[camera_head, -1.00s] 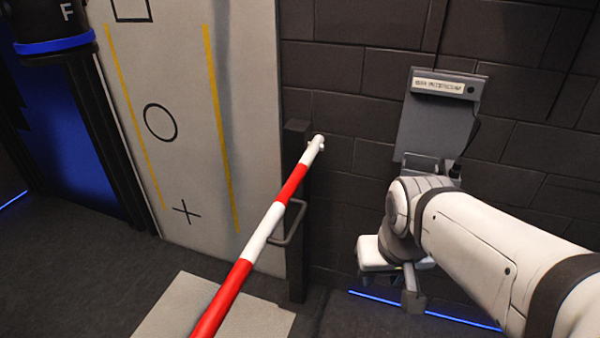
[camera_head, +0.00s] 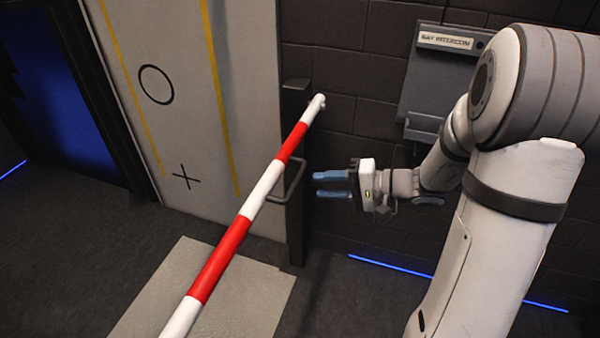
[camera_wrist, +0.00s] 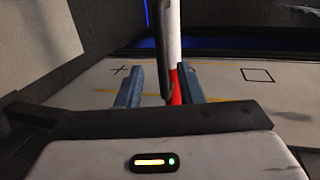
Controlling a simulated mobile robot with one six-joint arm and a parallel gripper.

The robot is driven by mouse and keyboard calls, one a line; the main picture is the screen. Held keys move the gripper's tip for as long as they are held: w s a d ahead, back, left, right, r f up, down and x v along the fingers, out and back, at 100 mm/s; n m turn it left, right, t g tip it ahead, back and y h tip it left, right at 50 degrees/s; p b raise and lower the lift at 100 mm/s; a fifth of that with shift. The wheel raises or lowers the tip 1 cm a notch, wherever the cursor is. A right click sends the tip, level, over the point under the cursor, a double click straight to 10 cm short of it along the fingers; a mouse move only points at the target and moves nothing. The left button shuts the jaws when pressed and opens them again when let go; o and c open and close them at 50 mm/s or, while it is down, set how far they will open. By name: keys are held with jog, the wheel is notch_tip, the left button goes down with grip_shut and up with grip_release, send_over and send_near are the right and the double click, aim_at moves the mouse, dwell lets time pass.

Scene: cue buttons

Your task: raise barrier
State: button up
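The barrier is a red and white striped pole (camera_head: 233,240) that slopes from the lower left up to a dark post (camera_head: 296,230) by the wall. A dark looped handle (camera_head: 296,183) sticks out from the pole near the post. My gripper (camera_head: 317,185) is just right of the handle, its blue-grey fingers open and pointing left at it. In the wrist view a dark bar (camera_wrist: 162,50), seemingly the handle, shows between the open fingers, with the pole (camera_wrist: 175,45) behind it. I cannot tell whether the bar is within finger reach; no grip shows.
A grey intercom panel (camera_head: 440,75) hangs on the dark brick wall behind my arm. A pale door panel (camera_head: 205,120) with a circle, a cross and yellow lines stands behind the pole. A light mat (camera_head: 250,305) lies on the floor beneath it.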

aim_at(297, 176)
jog(key=shift+t, duration=0.5)
jog(key=x, duration=0.4)
jog(key=w+p+x, duration=0.1)
jog(key=x, duration=0.2)
jog(key=shift+w+a+f, duration=0.1)
jog(key=shift+w+f, duration=0.05)
jog(key=shift+w, duration=0.05)
grip_shut()
